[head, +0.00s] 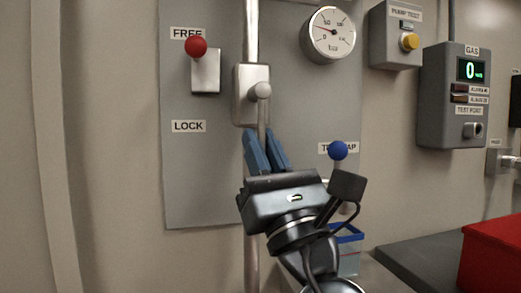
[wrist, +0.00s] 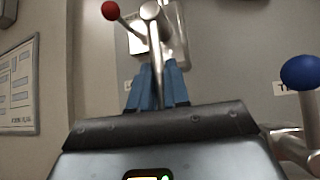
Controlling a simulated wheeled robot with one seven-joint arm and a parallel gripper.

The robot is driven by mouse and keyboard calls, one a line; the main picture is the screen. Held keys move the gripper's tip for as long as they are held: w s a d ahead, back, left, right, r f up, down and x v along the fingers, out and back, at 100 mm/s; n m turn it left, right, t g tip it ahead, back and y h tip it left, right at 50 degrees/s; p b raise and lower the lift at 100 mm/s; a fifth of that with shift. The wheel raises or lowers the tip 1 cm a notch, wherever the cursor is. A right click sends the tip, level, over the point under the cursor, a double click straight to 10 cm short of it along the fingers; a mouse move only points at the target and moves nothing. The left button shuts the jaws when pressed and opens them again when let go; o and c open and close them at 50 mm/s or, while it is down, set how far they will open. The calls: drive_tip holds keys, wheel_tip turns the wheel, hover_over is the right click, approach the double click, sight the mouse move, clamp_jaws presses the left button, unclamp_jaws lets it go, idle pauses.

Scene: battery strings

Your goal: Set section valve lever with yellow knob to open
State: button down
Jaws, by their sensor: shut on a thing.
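A metal lever (head: 261,110) hangs straight down from the hub of a valve box (head: 240,95) on the vertical pipe, in line with the pipe. My gripper (head: 264,150) has its blue fingers on either side of the lever's lower part and is shut on it. In the wrist view the lever (wrist: 155,50) runs from its hub at the top down between the blue fingers (wrist: 157,88). The lever's end and any yellow knob on it are hidden by my gripper.
A red-knobbed lever (head: 196,46) sits at upper left between FREE and LOCK labels. A blue-knobbed lever (head: 338,150) is close right of my gripper. A gauge (head: 328,35), yellow-button box (head: 409,41), gas box (head: 455,95) and red box (head: 490,255) stand right. The left wall is clear.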

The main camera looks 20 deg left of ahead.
drive_tip(key=shift+w+d, duration=0.1)
drive_tip(key=c, duration=1.2)
unclamp_jaws()
drive_tip(key=shift+b+v, duration=1.7)
drive_tip(key=shift+v, duration=2.2)
drive_tip(key=shift+f, duration=0.1)
